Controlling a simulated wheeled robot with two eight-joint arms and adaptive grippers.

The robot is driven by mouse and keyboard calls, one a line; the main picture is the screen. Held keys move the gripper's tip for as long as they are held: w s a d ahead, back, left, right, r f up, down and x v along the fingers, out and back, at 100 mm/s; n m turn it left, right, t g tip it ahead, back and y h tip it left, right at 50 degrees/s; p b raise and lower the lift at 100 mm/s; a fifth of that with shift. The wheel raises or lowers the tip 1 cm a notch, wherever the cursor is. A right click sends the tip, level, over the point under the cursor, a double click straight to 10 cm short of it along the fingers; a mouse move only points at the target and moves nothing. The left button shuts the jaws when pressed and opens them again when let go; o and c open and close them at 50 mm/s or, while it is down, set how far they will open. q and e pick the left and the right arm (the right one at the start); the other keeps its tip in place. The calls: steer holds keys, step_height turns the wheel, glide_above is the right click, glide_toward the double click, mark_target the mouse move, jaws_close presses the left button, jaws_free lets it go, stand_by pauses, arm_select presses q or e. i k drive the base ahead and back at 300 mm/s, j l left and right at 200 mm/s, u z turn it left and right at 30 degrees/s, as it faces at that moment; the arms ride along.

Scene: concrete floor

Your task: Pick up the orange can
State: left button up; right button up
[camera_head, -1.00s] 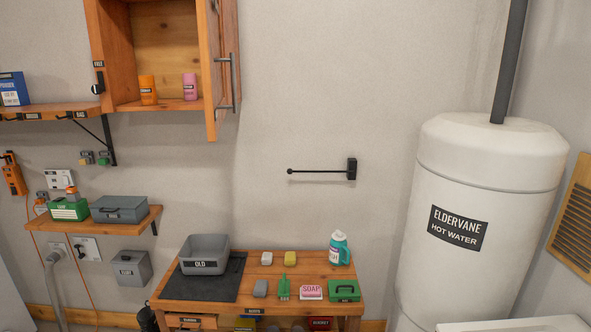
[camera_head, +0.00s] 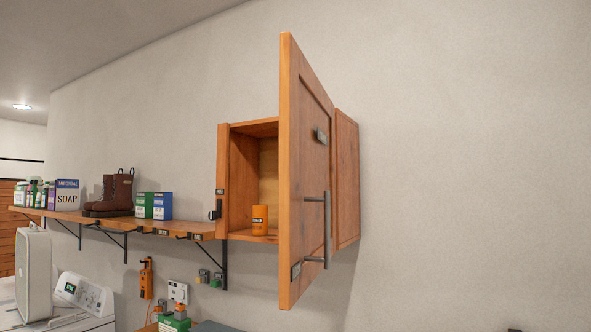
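The orange can (camera_head: 260,219) stands upright on the bottom board of the wooden wall cabinet (camera_head: 223,180), near its open front. It has a dark label band. The cabinet door (camera_head: 304,170) is swung open toward me and hides the right part of the inside, so the pink can seen earlier does not show. Neither of my grippers is in view.
A wall shelf (camera_head: 150,225) runs left of the cabinet, with brown boots (camera_head: 112,192), boxes and bottles. The open door with its long handle (camera_head: 326,230) juts out right of the can. A white machine (camera_head: 85,294) stands lower left. The wall at right is bare.

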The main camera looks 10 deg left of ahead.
mark_target(260, 212)
steer(key=i+l+u, duration=0.3)
steer(key=i+j, duration=0.1)
steer(key=j, duration=0.35)
steer(key=i+j, duration=0.1)
steer(key=j, duration=0.3)
steer(key=i+j+z, duration=0.1)
steer(key=z, duration=0.25)
steer(key=i+j+z, duration=0.15)
steer(key=z, duration=0.25)
steer(key=j+z, duration=0.2)
steer(key=z, duration=0.15)
steer(key=i+j, duration=0.05)
